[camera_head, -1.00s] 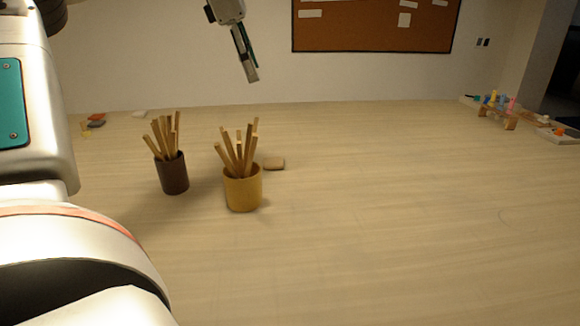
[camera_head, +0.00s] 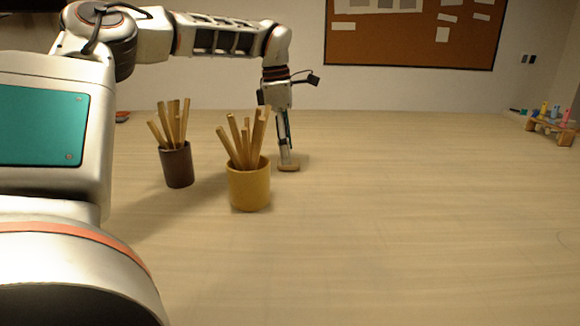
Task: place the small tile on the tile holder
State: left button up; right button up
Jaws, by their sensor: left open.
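The small tile (camera_head: 290,168), a flat beige piece, lies on the table behind and to the right of the yellow cup. My left gripper (camera_head: 286,158) points straight down at the tile with its fingertips at or just above it. It is open, though the finger gap is hard to see from here, and I cannot tell whether it touches the tile. A low wooden rack (camera_head: 549,131) with several coloured pieces stands at the far right; it looks like the tile holder, but I cannot be sure. My right gripper is not in view.
A yellow cup (camera_head: 249,188) of wooden sticks stands in front of the tile, close to my left gripper. A dark brown cup (camera_head: 177,168) of sticks stands to its left. The middle and right of the table are clear. A cork board (camera_head: 410,40) hangs behind.

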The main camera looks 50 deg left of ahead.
pick_arm(q)
jog(key=shift+w+f, duration=0.2)
jog(key=shift+f, duration=1.05)
jog(key=c, duration=1.3)
jog(key=shift+r, duration=0.15)
